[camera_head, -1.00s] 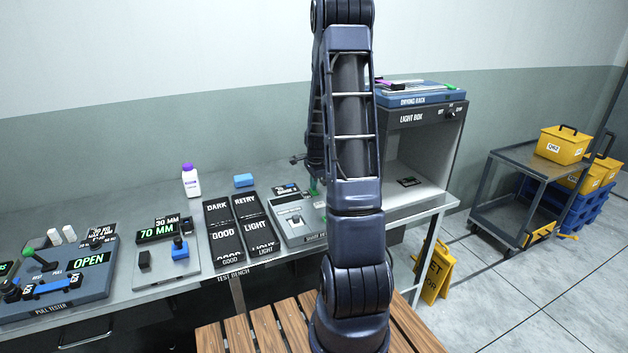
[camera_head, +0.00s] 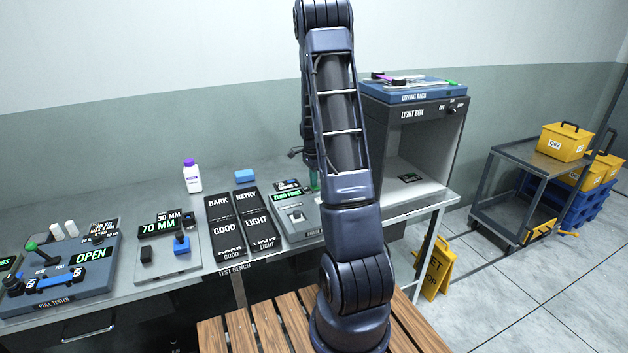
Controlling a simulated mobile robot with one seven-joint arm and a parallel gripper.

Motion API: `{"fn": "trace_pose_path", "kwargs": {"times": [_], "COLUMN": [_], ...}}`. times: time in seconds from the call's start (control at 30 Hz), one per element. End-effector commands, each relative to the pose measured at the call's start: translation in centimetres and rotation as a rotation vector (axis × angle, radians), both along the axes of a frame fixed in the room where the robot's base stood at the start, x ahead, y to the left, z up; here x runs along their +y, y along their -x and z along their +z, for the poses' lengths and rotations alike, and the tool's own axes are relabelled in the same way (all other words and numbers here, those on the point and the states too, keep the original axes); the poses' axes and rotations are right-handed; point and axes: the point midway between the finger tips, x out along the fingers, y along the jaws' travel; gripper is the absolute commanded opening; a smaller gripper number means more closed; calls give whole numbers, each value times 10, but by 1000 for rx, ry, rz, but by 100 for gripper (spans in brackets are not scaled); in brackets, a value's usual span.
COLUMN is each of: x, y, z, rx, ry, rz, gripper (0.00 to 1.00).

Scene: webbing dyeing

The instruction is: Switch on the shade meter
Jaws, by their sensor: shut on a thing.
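The shade meter (camera_head: 304,226) is a grey desktop unit on the bench, just left of my arm, which hides its right part. Its small display (camera_head: 288,196) is lit and reads "ZERO FIRST" in green. A slim green upright part (camera_head: 314,181) stands at its back right, partly behind my arm. My gripper (camera_head: 311,171) comes down there, mostly hidden by my own arm, and is shut on this green part. Its fingertips cannot be made out clearly.
Left of the meter lie black label tiles (camera_head: 226,226), a 70 MM gauge (camera_head: 158,232) and the pull tester (camera_head: 60,285). A white bottle (camera_head: 192,177) and a blue block (camera_head: 246,176) stand behind. The light box (camera_head: 445,140) is close on the right.

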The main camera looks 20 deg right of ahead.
Motion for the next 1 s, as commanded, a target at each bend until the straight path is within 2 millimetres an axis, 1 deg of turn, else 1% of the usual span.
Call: {"fn": "trace_pose_path", "kwargs": {"times": [0.03, 0.47, 1.0], "x": [2, 3, 2], "y": [6, 6, 23], "z": [-11, -11, -8], "rx": [18, 16, 20], "ry": [-4, -4, -5], "rz": [1, 1, 0], "gripper": [0, 0, 0]}}
